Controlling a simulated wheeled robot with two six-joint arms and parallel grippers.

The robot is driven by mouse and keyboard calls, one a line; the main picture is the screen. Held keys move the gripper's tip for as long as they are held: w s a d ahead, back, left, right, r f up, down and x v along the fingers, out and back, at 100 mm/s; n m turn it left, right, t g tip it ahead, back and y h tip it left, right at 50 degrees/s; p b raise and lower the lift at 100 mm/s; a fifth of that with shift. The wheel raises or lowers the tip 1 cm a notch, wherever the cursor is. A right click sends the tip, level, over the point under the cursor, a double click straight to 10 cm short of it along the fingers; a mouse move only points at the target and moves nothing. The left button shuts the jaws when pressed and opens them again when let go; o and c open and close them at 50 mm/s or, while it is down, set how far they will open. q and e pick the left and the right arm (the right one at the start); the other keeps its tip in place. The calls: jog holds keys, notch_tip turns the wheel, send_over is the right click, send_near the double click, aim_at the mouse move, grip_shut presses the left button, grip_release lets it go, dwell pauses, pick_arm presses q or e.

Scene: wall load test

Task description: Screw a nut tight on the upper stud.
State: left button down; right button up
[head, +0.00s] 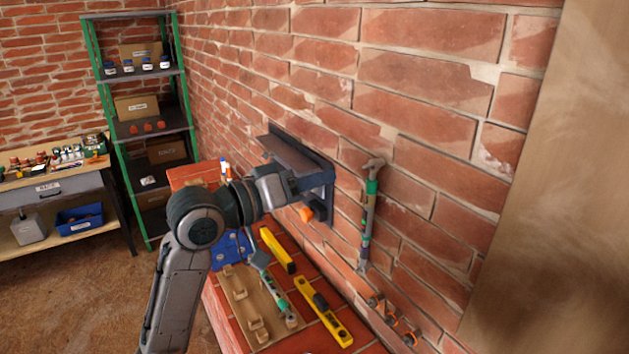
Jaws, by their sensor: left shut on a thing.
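A dark metal bracket (300,156) with a flat shelf-like top and a blue-grey back plate is against the brick wall, right of centre. My left gripper (293,184) is just below and in front of the bracket's top, close to its plate. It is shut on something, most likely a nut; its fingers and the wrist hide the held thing. The upper stud cannot be made out behind the gripper. An orange piece (307,214), perhaps another nut, shows lower on the bracket, below the gripper. My right gripper is out of view.
Below, a red brick-like bench holds a wooden rack (247,300), a yellow level (323,310) and another yellow tool (277,250). A hammer (370,210) hangs on the wall at right. A green-framed shelf (150,110) and workbench (55,180) stand at left.

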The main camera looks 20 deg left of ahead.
pick_arm(q)
jog(key=x, duration=0.2)
jog(key=shift+w+d, duration=0.2)
jog(key=shift+x, duration=1.85)
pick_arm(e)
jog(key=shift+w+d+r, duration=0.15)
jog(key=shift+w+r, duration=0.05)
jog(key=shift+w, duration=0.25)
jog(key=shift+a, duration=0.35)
pick_arm(q)
jog(key=shift+p, duration=0.45)
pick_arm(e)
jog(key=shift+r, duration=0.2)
pick_arm(q)
jog(key=shift+f, duration=0.1)
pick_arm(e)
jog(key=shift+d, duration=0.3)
pick_arm(q)
jog(key=shift+w+d, duration=0.3)
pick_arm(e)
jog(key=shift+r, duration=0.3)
